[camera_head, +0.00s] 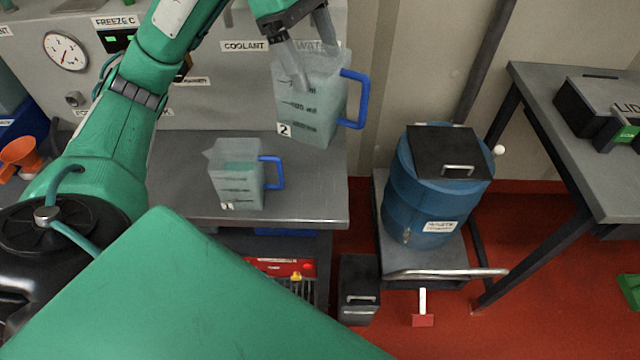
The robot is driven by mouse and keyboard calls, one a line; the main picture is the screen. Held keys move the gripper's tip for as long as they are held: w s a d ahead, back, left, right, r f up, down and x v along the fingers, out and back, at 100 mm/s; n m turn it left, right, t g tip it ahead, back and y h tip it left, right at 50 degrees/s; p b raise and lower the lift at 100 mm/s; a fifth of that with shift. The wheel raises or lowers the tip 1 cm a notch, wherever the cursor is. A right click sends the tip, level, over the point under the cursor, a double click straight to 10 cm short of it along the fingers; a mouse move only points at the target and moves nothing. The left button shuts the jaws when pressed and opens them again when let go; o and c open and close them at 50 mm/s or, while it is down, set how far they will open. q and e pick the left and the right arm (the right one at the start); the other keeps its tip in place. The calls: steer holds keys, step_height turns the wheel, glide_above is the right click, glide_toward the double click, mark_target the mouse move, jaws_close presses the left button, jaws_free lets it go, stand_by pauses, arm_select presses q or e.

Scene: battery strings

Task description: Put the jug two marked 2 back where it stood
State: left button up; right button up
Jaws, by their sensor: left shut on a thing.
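The jug marked 2 (312,108) is a clear measuring jug with a blue handle, holding pale liquid. It is held up above the right end of the grey bench (300,206), slightly tilted. My left gripper (312,72) reaches down from the top and is shut on this jug at its upper part. A second jug (238,180), also with a blue handle and pale liquid, stands upright on the bench to the lower left; its mark is too small to read surely. My right gripper is not in view.
A grey table (570,140) is at the far right. An orange funnel (18,155) lies far left. The bench beside the standing jug is clear.

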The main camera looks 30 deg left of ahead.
arm_select(q)
steer(key=shift+a+f, duration=0.1)
steer(key=shift+f, duration=0.1)
step_height(320, 180, down, 19)
steer(key=shift+f+p, duration=0.2)
steer(key=shift+p, duration=0.15)
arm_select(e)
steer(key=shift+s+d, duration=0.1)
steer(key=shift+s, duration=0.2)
arm_select(q)
steer(key=shift+f, duration=0.15)
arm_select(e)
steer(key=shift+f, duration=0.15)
arm_select(q)
steer(key=o, duration=1.9)
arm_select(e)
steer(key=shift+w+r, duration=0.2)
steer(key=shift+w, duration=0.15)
